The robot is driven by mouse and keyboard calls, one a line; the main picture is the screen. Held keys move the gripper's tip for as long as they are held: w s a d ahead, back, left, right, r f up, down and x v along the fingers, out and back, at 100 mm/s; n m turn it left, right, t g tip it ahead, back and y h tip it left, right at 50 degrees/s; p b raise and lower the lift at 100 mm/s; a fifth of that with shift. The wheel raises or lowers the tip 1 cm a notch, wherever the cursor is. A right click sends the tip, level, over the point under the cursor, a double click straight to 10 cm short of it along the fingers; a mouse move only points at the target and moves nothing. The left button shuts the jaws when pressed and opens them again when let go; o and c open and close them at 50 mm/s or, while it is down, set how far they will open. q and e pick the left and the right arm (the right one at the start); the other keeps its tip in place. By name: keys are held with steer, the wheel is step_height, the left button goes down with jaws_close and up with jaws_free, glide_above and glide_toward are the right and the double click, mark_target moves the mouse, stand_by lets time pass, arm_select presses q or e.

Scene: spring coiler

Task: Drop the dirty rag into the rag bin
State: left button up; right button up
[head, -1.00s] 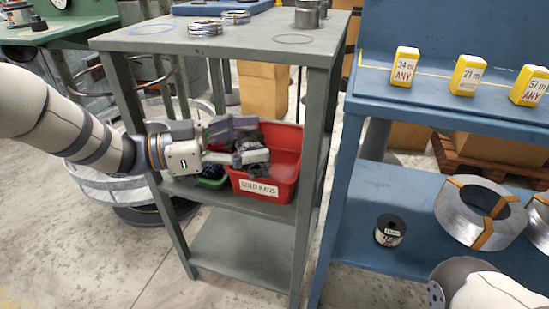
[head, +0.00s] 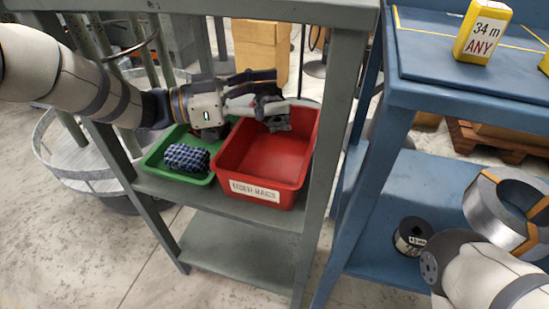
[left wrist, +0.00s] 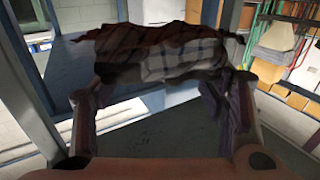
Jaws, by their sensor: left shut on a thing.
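The red bin (head: 268,196), labelled USED RAGS, sits on the upper inner shelf of the green-grey stand. Its inside shows bare red floor. My left gripper (head: 264,101) is shut on a dark rag (head: 278,122) and appears above the back part of the bin. The rag is crumpled, and part of it is hidden behind the fingers. My right gripper is out of view; only part of my right arm shows at the lower right.
A green tray (head: 152,163) with a blue checked cloth (head: 186,158) stands left of the bin. The stand's front post (head: 325,175) is close on the right.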

arm_select(q)
steer(key=shift+r, duration=0.1)
steer(key=o, duration=1.1)
steer(key=shift+c, duration=0.2)
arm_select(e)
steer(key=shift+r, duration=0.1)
